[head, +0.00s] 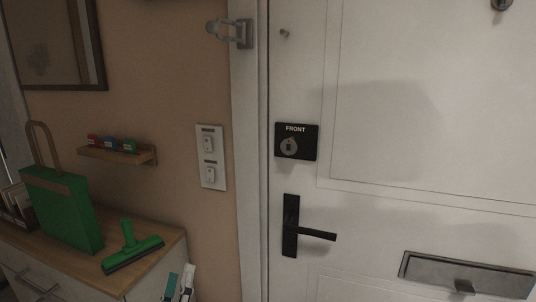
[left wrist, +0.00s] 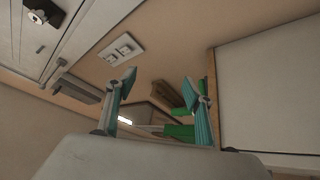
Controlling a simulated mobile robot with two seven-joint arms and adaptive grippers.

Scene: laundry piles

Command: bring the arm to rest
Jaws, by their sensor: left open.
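My left gripper (head: 179,283) shows at the bottom edge of the head view, just right of the wooden-topped cabinet. Only its teal and pale fingers are visible there. In the left wrist view its two teal fingers (left wrist: 158,88) stand wide apart with nothing between them. The gripper is open and empty. My right gripper is in neither view.
A white door (head: 400,150) with a black handle (head: 291,226) and a "FRONT" lock plate (head: 296,141) fills the right. The cabinet (head: 165,245) bears a green bag (head: 65,212) and a green squeegee-like tool (head: 132,248). A small shelf (head: 118,154) and switch plate (head: 211,157) are on the wall.

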